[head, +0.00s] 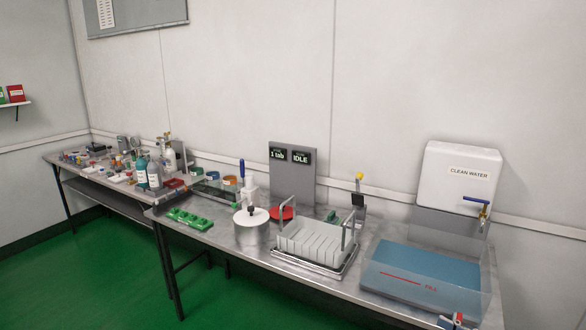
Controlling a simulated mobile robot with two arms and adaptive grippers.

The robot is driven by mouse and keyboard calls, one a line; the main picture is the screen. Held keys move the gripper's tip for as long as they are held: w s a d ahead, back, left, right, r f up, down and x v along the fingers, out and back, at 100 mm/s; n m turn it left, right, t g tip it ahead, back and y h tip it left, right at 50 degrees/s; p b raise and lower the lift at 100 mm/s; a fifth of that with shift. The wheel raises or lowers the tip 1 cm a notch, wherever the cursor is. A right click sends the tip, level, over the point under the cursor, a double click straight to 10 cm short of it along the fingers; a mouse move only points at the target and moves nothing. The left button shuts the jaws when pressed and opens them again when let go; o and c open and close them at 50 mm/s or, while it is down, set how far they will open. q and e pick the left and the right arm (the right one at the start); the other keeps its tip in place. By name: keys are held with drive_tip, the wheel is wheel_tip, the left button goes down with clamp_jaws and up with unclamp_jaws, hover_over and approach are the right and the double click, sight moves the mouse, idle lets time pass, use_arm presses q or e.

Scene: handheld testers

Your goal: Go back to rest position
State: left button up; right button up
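Nothing in view is seen to be held.
A clear tank with blue water (425,272) stands at the right under a white clean water container (458,177). A white slotted rack (312,243), a round metal pot (251,238) and a green block (190,219) stand leftward. A cluttered table (62,162) is beyond. Green floor (110,280) is open in front.

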drive_tip(key=s+a+f+m+h, duration=0.1)
drive_tip(key=a+f+m+h, duration=0.2)
drive_tip(key=f+h, duration=0.25)
drive_tip(key=s+a+f+m+h, duration=0.2)
drive_tip(key=a+f+m+h, duration=0.15)
drive_tip(key=f+h, duration=0.2)
drive_tip(key=s+a+f+g+h, duration=0.1)
drive_tip(key=s+a+f+g, duration=0.3)
drive_tip(key=s, duration=0.8)
drive_tip(key=s+d+f+g+h, duration=0.15)
drive_tip(key=s+g, duration=0.35)
drive_tip(key=s, duration=0.6)
wheel_tip(320, 180, down, 26)
drive_tip(key=s+g, duration=0.1)
drive_tip(key=s+d+f+g, duration=0.1)
drive_tip(key=s+d+f, duration=0.1)
drive_tip(key=s+f, duration=1.4)
drive_tip(key=shift+s+d+f+g, duration=0.15)
drive_tip(key=shift+s+f+g, duration=0.15)
drive_tip(key=shift+s, duration=0.7)
